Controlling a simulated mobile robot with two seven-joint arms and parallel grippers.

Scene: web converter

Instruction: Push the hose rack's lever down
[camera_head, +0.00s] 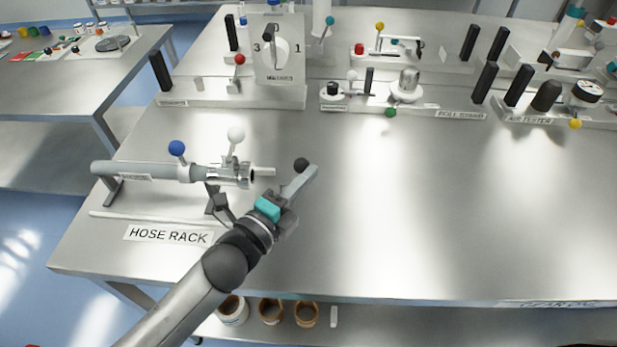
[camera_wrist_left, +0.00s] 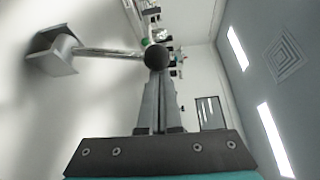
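The hose rack (camera_head: 140,171) is a grey horizontal tube on legs at the left of the table, behind its HOSE RACK label (camera_head: 168,235). A blue ball (camera_head: 176,148) and a white ball (camera_head: 236,134) stand on it. A black knob (camera_head: 301,164) shows to the right of the tube. In the left wrist view the knob (camera_wrist_left: 157,57) ends a thin metal rod (camera_wrist_left: 105,52) from a grey bracket (camera_wrist_left: 53,52). My left gripper (camera_head: 305,174) has its fingers together, tips at the knob; contact is unclear. My right gripper is out of view.
Other labelled stations with knobs and black posts line the back, such as the one with the numbered plate (camera_head: 280,60). The table's middle and right front (camera_head: 440,220) are clear. Jars (camera_head: 270,311) stand on a lower shelf.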

